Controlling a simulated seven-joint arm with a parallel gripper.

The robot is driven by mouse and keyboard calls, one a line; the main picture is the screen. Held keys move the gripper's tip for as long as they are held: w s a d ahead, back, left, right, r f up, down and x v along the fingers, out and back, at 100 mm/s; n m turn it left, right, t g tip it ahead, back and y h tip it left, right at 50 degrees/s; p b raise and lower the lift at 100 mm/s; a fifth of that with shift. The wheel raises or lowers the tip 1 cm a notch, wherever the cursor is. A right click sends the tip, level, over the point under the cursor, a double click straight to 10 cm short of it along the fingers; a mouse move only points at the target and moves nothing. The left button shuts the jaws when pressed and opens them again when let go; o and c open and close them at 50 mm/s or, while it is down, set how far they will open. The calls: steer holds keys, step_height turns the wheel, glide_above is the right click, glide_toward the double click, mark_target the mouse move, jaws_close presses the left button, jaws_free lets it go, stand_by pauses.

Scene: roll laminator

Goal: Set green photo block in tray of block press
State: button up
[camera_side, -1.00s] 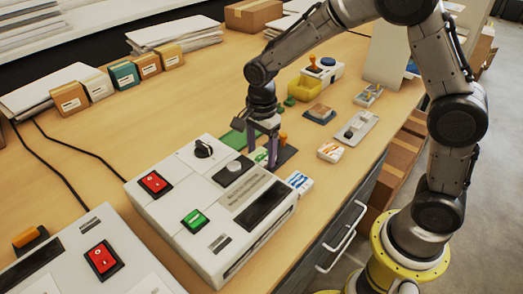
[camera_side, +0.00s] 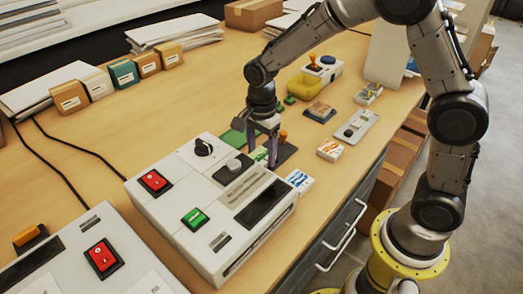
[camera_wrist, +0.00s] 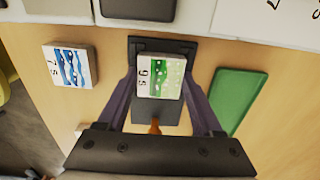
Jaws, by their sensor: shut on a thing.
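The green photo block (camera_wrist: 160,77), white-edged with a green landscape and the digits 9 and 5, is between the fingers of my gripper (camera_wrist: 160,80) in the wrist view. My gripper is shut on it. In the side view my gripper (camera_side: 265,155) points down just behind the laminator, and the fingers mostly hide the block. The block press (camera_wrist: 141,46) has a dark tray under the block and an orange knob near my gripper. Its dark base also shows in the side view (camera_side: 287,153). I cannot tell whether the block touches the tray.
A blue photo block (camera_wrist: 70,66) lies left of the press. A flat green pad (camera_wrist: 243,97) lies to its right. The white laminator (camera_side: 210,205) stands close in front. An orange-patterned block (camera_side: 330,151) and a grey switch plate (camera_side: 356,127) lie to the right.

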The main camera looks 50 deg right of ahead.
steer(key=o, duration=1.1)
steer(key=shift+r, duration=0.1)
steer(key=shift+r, duration=1.4)
steer(key=shift+o, duration=0.2)
steer(key=shift+o, duration=1.4)
